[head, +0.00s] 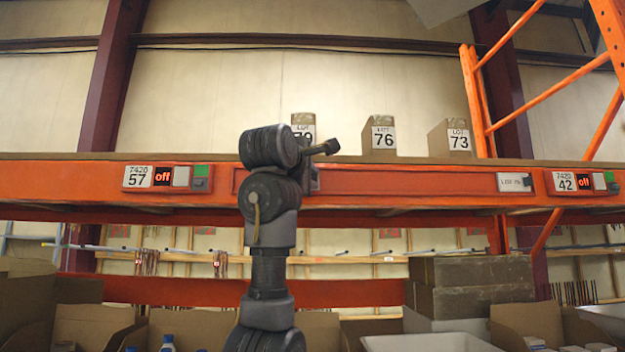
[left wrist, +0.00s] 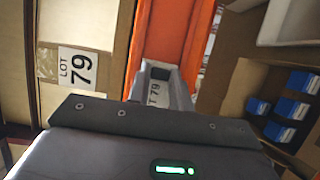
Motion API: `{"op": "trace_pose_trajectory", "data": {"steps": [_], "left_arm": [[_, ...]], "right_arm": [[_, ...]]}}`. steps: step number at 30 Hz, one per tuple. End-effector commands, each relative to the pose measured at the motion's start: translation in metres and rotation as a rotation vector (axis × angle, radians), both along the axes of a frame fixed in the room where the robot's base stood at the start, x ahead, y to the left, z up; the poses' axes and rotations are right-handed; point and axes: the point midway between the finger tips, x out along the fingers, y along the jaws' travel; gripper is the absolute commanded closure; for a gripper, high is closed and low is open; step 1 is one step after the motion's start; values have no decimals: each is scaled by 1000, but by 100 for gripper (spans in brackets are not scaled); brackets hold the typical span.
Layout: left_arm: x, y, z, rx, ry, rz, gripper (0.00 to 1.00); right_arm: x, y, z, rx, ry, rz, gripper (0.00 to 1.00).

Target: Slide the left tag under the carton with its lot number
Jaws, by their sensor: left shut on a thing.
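The left tag (left wrist: 153,97), a pale card with "79" readable, sits between the fingers of my left gripper (left wrist: 165,88), in front of the orange beam. My left gripper (head: 314,178) is mostly hidden behind my own arm in the head view. The carton marked LOT 79 (left wrist: 72,68) stands on the shelf above the tag; in the head view that carton (head: 303,119) is partly covered by my arm. I cannot tell whether the tag touches the beam's strip. My right gripper is out of view.
Cartons LOT 76 (head: 379,136) and LOT 73 (head: 451,138) stand further right on the shelf. Another tag (head: 514,182) is on the beam's right part. Light modules (head: 167,178) and (head: 583,182) flank the strip. Open boxes (head: 80,325) stand below.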

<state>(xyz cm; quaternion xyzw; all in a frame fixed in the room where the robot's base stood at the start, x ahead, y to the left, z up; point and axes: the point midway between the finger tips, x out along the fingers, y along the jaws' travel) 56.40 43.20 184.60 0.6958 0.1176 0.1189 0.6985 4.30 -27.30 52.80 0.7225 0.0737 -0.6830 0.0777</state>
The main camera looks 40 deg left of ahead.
Motion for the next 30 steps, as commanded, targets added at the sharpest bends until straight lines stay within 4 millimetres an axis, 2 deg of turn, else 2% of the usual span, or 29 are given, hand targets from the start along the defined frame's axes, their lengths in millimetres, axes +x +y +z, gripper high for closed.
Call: {"op": "trace_pose_trajectory", "data": {"steps": [4, 5, 9, 10, 14, 20, 24, 30], "left_arm": [[1, 0, -3, 0, 9, 0, 100], [1, 0, -3, 0, 9, 0, 76], [0, 0, -2, 0, 6, 1, 58], [0, 0, -2, 0, 5, 1, 56], [-1, 1, -1, 1, 3, 2, 56], [-5, -1, -2, 1, 0, 2, 56], [-24, -7, -5, 1, -3, 2, 56], [-63, -21, -6, 2, -2, 2, 56]], "right_arm": [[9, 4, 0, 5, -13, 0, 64], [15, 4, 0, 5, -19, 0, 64], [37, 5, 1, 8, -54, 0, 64], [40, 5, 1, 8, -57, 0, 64], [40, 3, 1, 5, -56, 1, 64], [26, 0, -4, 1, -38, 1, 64], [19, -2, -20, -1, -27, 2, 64], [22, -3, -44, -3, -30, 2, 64]]}}
